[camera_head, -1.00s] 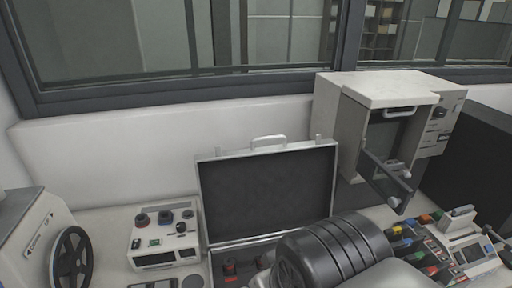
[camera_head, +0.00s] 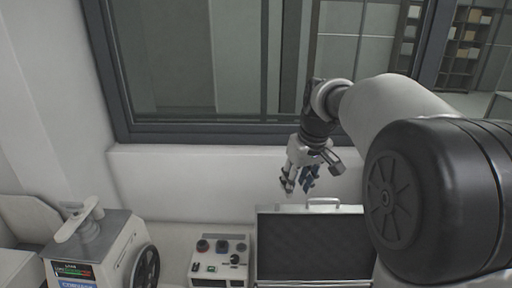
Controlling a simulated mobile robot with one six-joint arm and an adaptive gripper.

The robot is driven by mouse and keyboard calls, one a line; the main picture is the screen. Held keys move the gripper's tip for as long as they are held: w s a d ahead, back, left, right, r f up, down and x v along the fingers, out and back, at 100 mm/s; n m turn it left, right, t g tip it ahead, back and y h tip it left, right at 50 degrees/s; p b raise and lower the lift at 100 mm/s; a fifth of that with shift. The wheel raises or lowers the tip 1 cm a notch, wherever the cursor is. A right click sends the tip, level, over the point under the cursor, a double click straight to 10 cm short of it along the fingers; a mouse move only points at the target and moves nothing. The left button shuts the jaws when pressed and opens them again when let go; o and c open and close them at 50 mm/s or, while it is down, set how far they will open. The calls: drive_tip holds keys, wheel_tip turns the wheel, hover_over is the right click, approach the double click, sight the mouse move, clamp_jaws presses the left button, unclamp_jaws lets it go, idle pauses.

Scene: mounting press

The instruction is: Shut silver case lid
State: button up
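The silver case lid (camera_head: 312,243) stands open and upright at the bottom centre, its dark lining facing me and its handle on the top edge. Its right part is hidden behind my arm, and the case's base is below the picture. My gripper (camera_head: 299,189) hangs above the lid's top edge, near the handle, with its fingers pointing down. Its fingers are apart, with nothing seen between them. I cannot tell whether it touches the lid.
A control box with knobs (camera_head: 219,262) stands left of the lid. A machine with a black handwheel (camera_head: 104,255) is at the lower left. A dark window frame (camera_head: 215,130) and white wall stand behind. My arm covers the right side.

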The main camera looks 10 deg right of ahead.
drive_tip(key=shift+n+g, duration=0.3)
drive_tip(key=w+d+p, duration=0.1)
drive_tip(key=w, duration=0.1)
drive_tip(key=w+d+p, duration=0.1)
drive_tip(key=w, duration=0.1)
drive_tip(key=w+d+p, duration=0.1)
drive_tip(key=w+p, duration=0.1)
drive_tip(key=w, duration=0.1)
drive_tip(key=shift+d+r, duration=0.15)
drive_tip(key=shift+c, duration=1.3)
drive_tip(key=shift+n+y, duration=0.4)
drive_tip(key=w+d+f+p, duration=0.1)
drive_tip(key=w, duration=0.1)
drive_tip(key=w+d+f+p, duration=0.1)
drive_tip(key=w+p, duration=0.1)
drive_tip(key=w+d+f+p, duration=0.1)
drive_tip(key=w, duration=0.1)
drive_tip(key=shift+d+f+p, duration=0.25)
drive_tip(key=shift+d+p, duration=0.1)
drive_tip(key=shift+d, duration=0.05)
clamp_jaws()
wheel_tip(320, 180, down, 10)
drive_tip(key=s+p, duration=0.1)
drive_tip(key=p, duration=0.1)
drive_tip(key=shift+s, duration=0.3)
drive_tip(key=shift+r, duration=0.15)
